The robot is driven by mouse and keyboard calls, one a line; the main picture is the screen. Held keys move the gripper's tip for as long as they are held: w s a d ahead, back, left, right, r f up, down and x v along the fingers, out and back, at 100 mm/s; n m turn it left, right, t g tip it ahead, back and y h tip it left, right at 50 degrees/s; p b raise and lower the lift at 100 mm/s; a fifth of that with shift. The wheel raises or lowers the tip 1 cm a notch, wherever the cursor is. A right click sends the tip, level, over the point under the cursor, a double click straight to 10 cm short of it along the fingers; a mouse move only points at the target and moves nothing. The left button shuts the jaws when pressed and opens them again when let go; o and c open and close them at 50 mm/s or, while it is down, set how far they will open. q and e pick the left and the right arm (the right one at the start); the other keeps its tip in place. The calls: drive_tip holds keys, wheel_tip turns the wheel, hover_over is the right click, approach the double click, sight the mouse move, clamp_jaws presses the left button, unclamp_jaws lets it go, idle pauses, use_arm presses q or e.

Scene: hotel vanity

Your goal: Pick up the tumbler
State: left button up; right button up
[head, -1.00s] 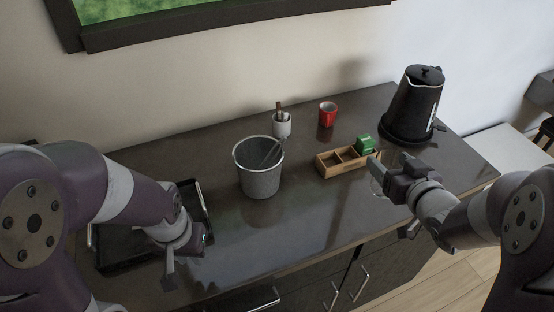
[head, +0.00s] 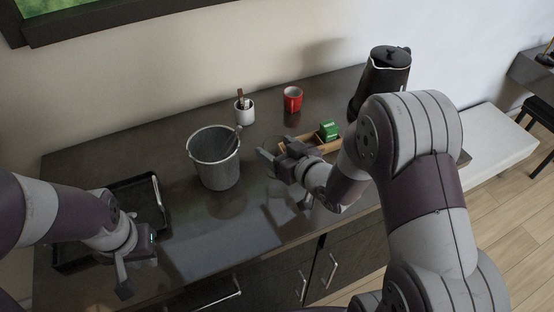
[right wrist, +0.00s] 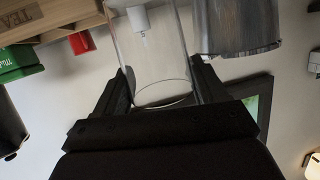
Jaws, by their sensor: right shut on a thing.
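The tumbler (right wrist: 150,62) is a clear glass. It stands out in the right wrist view between the two dark fingers of my right gripper (right wrist: 165,85), which is shut on it. In the head view my right gripper (head: 268,168) is over the counter, just right of the grey bucket, and the clear glass is hard to make out there. My left gripper (head: 135,265) is at the left front of the counter by the black tray, fingers apart and empty.
A grey bucket (head: 215,165) with a utensil inside stands left of my right gripper. A wooden box (head: 313,143) with a green packet (head: 329,130), a black kettle (head: 388,66) and a black tray (head: 160,208) also stand there.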

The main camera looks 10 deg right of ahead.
drive_tip(key=f, duration=0.3)
drive_tip(key=shift+s+a, duration=0.15)
drive_tip(key=shift+s, duration=0.05)
drive_tip(key=shift+w+f, duration=0.15)
drive_tip(key=shift+f, duration=0.15)
drive_tip(key=shift+f+b, duration=0.2)
drive_tip(key=shift+b, duration=0.1)
drive_tip(key=o, duration=1.4)
drive_tip(key=shift+r, duration=0.1)
